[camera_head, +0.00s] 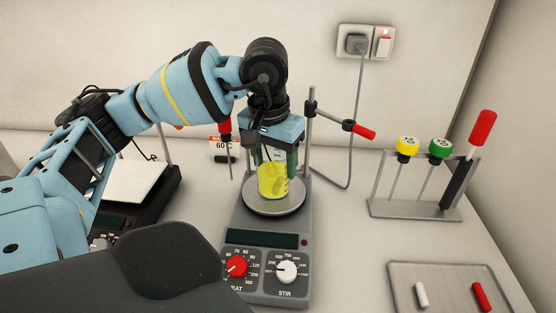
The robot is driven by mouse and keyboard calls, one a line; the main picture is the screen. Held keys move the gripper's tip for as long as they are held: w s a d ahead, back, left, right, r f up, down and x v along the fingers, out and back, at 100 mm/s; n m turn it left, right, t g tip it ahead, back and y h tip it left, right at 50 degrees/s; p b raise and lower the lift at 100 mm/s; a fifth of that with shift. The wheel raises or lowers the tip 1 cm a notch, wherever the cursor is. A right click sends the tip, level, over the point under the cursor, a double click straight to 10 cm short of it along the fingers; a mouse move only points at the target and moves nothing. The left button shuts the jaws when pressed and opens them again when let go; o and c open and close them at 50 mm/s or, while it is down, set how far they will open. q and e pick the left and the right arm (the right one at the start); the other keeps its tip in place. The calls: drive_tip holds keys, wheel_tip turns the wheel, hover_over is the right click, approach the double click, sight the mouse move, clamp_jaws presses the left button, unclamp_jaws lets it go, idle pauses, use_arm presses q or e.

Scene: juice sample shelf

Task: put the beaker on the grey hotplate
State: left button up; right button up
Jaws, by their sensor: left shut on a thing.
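The glass beaker (272,186) holds yellow liquid and is upright over the round plate of the grey hotplate (240,214) in the middle. Its base looks on or very close to the plate; I cannot tell whether it touches. My left gripper (274,162) points down from above and is shut on the beaker, with its dark green fingers at the beaker's upper sides. The fingers and gripper body hide part of the rim. The hotplate has a red heat knob (236,266) and a white stir knob (286,271) in front. My right gripper is not in view.
A stand rod (310,130) with a red-tipped clamp (362,131) rises behind the hotplate. A second device with a white top (130,181) stands left. A rack (415,210) with yellow, green and red-handled tools and a tray (450,268) with two small bars are right.

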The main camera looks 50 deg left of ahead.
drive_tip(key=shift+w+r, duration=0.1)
use_arm(q)
drive_tip(key=o, duration=0.7)
drive_tip(key=shift+f, duration=0.15)
drive_tip(key=o, duration=0.5)
drive_tip(key=shift+c, duration=0.2)
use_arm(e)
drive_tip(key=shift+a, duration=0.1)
use_arm(q)
drive_tip(key=shift+r, duration=0.25)
wheel_tip(320, 180, up, 12)
drive_tip(key=s+p, duration=0.1)
drive_tip(key=p, duration=0.1)
drive_tip(key=shift+s+d, duration=0.2)
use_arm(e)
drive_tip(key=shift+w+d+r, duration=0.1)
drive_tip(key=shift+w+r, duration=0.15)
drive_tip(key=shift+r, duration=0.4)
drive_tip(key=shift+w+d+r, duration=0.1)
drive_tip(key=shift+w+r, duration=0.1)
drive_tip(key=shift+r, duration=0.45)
